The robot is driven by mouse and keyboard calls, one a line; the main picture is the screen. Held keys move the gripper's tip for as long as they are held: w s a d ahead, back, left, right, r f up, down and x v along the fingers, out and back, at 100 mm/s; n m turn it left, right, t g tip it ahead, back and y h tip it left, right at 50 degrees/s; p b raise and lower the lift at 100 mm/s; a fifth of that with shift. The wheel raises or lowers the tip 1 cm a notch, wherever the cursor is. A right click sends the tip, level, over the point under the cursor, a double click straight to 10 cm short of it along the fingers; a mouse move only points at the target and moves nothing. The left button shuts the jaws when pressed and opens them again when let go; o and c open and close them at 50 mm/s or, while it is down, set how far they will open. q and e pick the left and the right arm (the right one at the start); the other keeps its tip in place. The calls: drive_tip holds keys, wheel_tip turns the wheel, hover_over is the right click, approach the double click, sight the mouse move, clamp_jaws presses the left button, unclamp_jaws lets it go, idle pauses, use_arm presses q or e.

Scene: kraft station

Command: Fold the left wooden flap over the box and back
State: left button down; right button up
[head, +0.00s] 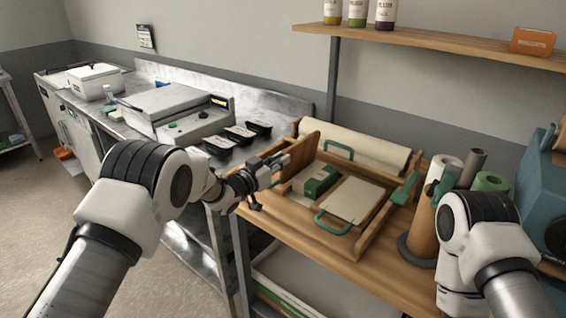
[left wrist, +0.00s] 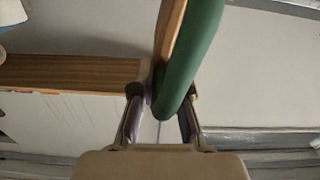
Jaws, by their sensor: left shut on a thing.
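The left wooden flap (head: 301,155) stands raised at the left side of the wooden tray frame (head: 372,236). A small green box (head: 322,179) lies inside the frame, to the right of the flap. My left gripper (head: 280,164) is at the flap's outer left face. In the left wrist view, its fingers (left wrist: 160,115) are shut around a green handle (left wrist: 188,65) beside a wooden edge (left wrist: 168,30). In the head view this handle is hidden by the gripper. My right arm shows at the lower right, but its gripper is not visible.
A cream panel (head: 355,198) lies right of the box. Other green handles show at the back (head: 338,150), front (head: 331,224) and right (head: 405,188). A pale paper roll (head: 360,146) lies behind. Upright rolls (head: 424,222) crowd the right. Black trays (head: 238,134) sit on the steel counter.

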use_arm(q)
drive_tip(key=w+a+n, duration=0.2)
drive_tip(key=a+n, duration=0.2)
drive_tip(key=shift+w+f+b, duration=0.25)
drive_tip(key=shift+w+b, duration=0.05)
drive_tip(key=shift+w, duration=0.2)
drive_tip(key=c, duration=1.2)
unclamp_jaws()
drive_tip(key=shift+a, duration=0.1)
